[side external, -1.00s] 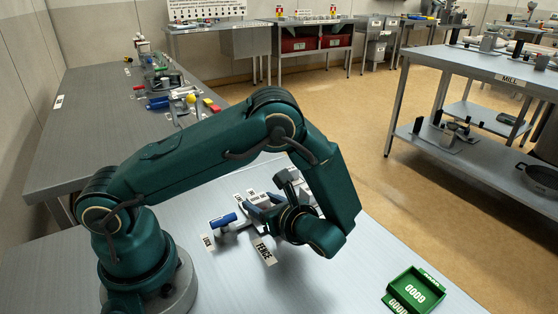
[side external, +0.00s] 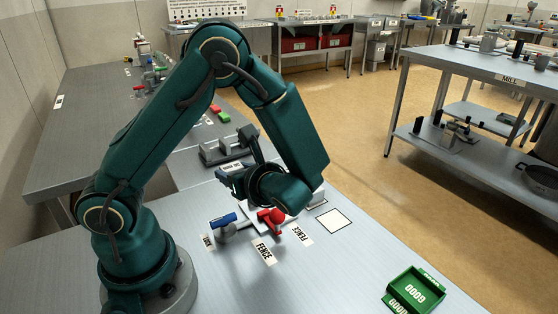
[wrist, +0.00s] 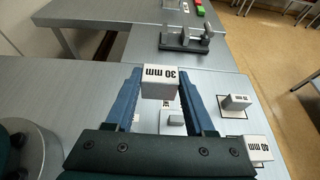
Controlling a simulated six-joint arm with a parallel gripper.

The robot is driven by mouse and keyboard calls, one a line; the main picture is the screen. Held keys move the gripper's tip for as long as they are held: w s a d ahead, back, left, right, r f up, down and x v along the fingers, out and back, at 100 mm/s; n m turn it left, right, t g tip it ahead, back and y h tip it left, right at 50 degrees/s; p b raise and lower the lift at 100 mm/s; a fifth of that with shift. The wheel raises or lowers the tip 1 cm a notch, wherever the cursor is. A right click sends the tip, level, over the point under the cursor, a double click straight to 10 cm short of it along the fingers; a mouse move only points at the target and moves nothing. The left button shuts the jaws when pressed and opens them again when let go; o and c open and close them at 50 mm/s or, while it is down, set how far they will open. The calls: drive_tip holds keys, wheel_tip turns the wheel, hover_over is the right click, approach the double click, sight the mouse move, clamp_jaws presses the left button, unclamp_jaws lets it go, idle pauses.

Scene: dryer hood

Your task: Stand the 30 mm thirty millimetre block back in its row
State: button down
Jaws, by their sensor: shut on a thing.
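In the wrist view the white block marked 30 mm (wrist: 160,82) is between the two blue fingers of my gripper (wrist: 158,88), which is shut on it. The block is held up, with its label readable.
A dark fixture (side external: 222,149) stands behind. A green tray (side external: 413,290) is at front right, with clear bench between.

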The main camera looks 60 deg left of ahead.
drive_tip(key=s+a+r, duration=0.4)
drive_tip(key=m+t+h, duration=0.8)
drive_tip(key=m+t, duration=0.4)
drive_tip(key=m, duration=0.2)
hover_over(330, 225)
wheel_tip(330, 225, down, 4)
drive_tip(key=shift+n+t, duration=0.3)
drive_tip(key=shift+w+f, duration=0.1)
drive_tip(key=shift+f, duration=3.75)
drive_tip(key=shift+f, duration=0.1)
drive_tip(key=shift+c, duration=1.3)
unclamp_jaws()
